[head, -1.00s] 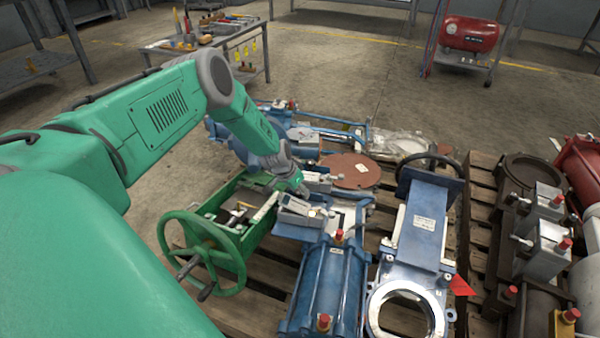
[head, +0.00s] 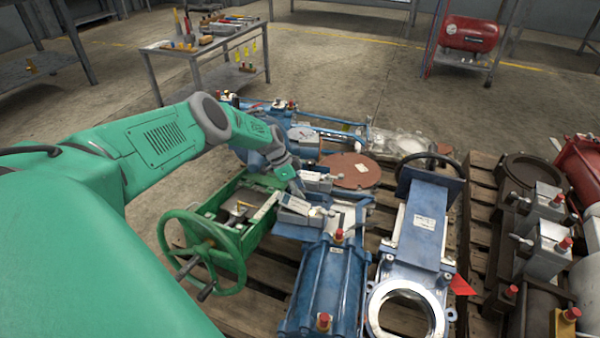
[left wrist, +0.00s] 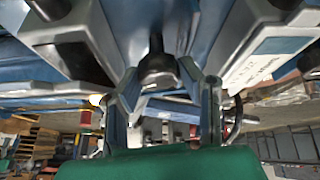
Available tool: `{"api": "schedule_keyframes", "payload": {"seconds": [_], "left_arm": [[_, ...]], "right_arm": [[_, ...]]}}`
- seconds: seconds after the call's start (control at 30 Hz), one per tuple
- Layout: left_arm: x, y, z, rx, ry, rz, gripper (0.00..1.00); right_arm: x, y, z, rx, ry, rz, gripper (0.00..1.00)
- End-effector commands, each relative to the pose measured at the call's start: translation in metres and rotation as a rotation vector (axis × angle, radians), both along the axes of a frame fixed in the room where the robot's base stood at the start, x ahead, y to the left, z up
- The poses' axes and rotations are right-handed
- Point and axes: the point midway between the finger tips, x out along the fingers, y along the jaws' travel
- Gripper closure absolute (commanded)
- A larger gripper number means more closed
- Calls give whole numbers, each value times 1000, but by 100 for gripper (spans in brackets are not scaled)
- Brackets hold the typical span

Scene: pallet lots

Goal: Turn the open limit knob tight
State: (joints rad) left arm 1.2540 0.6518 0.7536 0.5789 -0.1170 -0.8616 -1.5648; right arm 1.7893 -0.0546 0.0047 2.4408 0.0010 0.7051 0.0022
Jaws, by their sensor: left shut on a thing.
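My left gripper (head: 298,190) reaches down among the blue valve equipment near the middle of the head view, beside a grey boxy unit (head: 296,206). In the left wrist view its two fingers (left wrist: 160,84) stand on either side of a dark, stubby knob (left wrist: 158,66) on a stem and are shut on it. Grey housings flank the knob on both sides there. In the head view the knob is too small and covered to make out. My right gripper is not in view.
A green handwheel (head: 205,250) and its green frame stand just left of the gripper. A blue cylinder (head: 325,285) and a blue gate valve (head: 420,232) lie in front and to the right on wooden pallets. Bare floor shows behind.

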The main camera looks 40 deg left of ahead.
Motion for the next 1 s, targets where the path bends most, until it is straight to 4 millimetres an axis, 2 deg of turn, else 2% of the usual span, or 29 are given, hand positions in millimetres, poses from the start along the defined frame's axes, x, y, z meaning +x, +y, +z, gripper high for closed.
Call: {"api": "schedule_keyframes", "payload": {"seconds": [0.4, 0.97, 1.0], "left_arm": [[-3, 7, -4, 3, 2, -101, 96], [-2, 9, -3, 7, 0, -112, 96], [-2, 9, -3, 7, 0, -112, 57]], "right_arm": [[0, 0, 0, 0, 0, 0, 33], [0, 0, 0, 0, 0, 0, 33], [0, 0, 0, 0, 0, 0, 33]]}}
